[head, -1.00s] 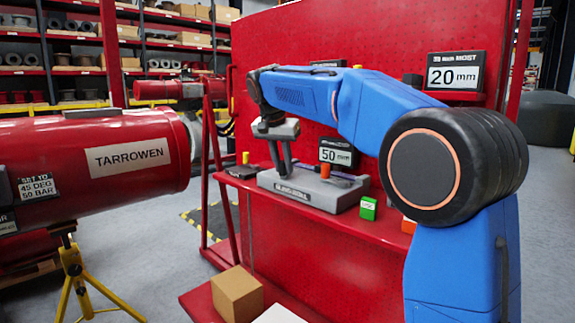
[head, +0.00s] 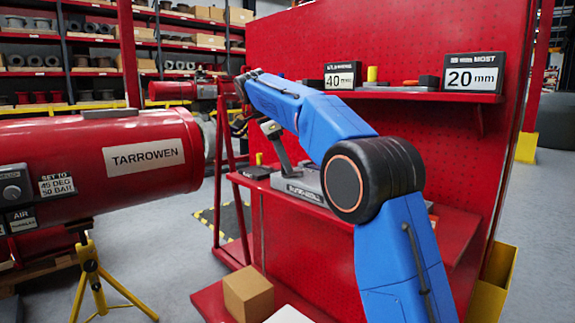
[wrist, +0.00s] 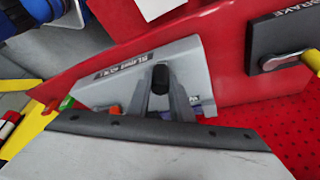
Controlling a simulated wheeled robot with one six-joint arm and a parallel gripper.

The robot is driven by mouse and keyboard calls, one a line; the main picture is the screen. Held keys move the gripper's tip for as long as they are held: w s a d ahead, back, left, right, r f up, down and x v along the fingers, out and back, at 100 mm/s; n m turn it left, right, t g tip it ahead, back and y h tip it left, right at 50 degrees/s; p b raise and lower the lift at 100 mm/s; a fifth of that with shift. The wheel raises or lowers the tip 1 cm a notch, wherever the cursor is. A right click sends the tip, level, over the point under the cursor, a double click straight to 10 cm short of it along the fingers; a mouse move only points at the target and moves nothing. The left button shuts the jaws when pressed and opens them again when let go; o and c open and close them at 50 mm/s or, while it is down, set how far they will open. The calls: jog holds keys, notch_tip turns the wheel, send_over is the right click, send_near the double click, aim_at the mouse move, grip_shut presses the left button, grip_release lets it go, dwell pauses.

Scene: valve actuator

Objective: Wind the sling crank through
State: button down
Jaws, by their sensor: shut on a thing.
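The sling unit is a grey, low block on the red bench. It shows in the head view (head: 302,188), partly behind my arm, and in the wrist view (wrist: 205,70) with a dark label reading roughly "SLING". My gripper (head: 287,168) reaches down onto the block from above, tilted. In the wrist view my gripper (wrist: 163,98) has its two grey fingers closed around a black knob (wrist: 160,78), which appears to be the crank's grip. The crank arm below the knob is hidden by the fingers, so its angle cannot be told.
A red cylinder marked TARROWEN (head: 90,165) lies left on a yellow stand (head: 92,270). A red pegboard (head: 420,150) rises behind the bench. A shelf with a 40 mm sign (head: 342,75) is above. A cardboard box (head: 248,293) sits low in front. A BRAKE box (wrist: 275,35) is beside the unit.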

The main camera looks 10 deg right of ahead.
jog(key=shift+w+m+g, duration=0.4)
jog(key=shift+w+m, duration=0.05)
jog(key=shift+m, duration=0.55)
jog(key=c, duration=1.6)
grip_release()
